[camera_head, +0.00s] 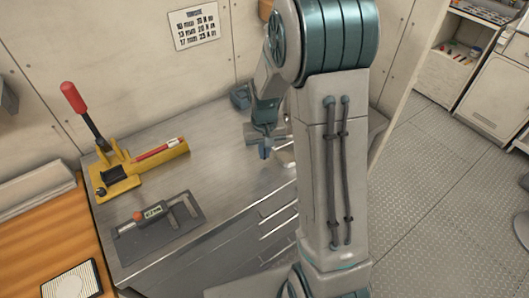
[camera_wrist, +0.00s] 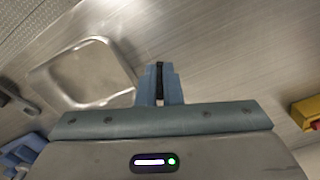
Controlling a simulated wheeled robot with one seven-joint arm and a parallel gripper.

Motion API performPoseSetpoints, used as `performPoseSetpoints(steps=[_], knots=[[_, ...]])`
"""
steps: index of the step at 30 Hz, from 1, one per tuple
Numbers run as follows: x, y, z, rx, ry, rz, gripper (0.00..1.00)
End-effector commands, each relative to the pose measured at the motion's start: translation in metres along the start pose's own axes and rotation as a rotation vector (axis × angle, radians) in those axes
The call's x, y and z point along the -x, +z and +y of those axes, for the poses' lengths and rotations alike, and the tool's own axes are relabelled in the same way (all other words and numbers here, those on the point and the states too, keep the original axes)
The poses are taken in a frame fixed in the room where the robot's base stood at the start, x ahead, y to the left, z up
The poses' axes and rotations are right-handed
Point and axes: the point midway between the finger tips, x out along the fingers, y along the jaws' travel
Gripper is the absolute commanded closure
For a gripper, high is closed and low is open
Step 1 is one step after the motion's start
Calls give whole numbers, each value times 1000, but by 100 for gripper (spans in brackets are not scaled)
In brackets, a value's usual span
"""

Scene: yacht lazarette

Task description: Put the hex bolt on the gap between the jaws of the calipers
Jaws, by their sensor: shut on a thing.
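The calipers (camera_head: 153,212), with a digital display and a reddish part, lie at the bench's front left in the head view. Their grey jaws with a gap between them point right. My gripper (camera_head: 265,153) is at the bench's right side, apart from the calipers and to their right. In the wrist view my gripper (camera_wrist: 160,88) is shut on a narrow dark thing, which I take to be the hex bolt (camera_wrist: 159,76). The fingers hide most of it, and its head cannot be made out.
A yellow tool (camera_head: 125,178) with a red-handled lever stands left on the metal bench (camera_head: 215,165). A shallow metal tray (camera_wrist: 90,72) is left of my gripper in the wrist view. A blue-grey object (camera_head: 240,97) stands at the back wall. Bench between calipers and gripper is clear.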

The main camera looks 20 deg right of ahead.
Motion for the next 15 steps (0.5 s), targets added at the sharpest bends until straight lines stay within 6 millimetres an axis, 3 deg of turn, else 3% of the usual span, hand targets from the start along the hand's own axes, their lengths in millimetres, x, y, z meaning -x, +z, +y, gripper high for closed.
performPoseSetpoints(steps=[5, 15], knots=[[-17, 0, 0, 0, 0, -1, 100], [-22, 0, 0, 0, 0, 0, 100]])
